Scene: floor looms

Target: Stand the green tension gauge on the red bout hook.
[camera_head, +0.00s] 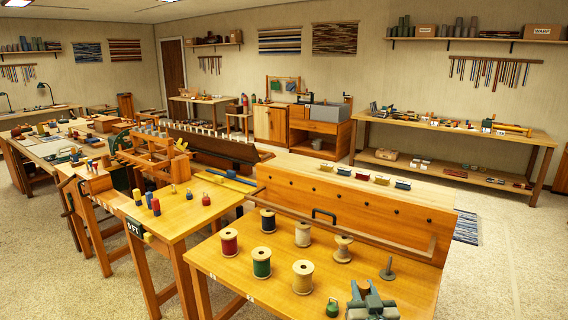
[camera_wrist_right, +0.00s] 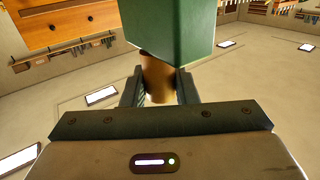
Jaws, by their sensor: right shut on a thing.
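My right gripper (camera_head: 372,302) is at the bottom edge of the head view, over the front table. In the right wrist view its two dark fingers (camera_wrist_right: 159,88) are shut on a tan, rounded stem. A green block, which I take to be the green tension gauge (camera_wrist_right: 170,32), is joined to that stem; in the head view it cannot be made out clearly. A small red piece with a thin stem (camera_head: 206,200) stands on the left table; I cannot tell if it is the red bout hook. My left gripper is not in view.
The front table (camera_head: 225,262) holds several thread spools, including a red one (camera_head: 229,242) and a green one (camera_head: 261,263). A small green knobbed piece (camera_head: 333,308) stands left of my right gripper, and a grey spindle (camera_head: 388,268) behind it. A wooden loom beam (camera_head: 350,205) borders the table.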

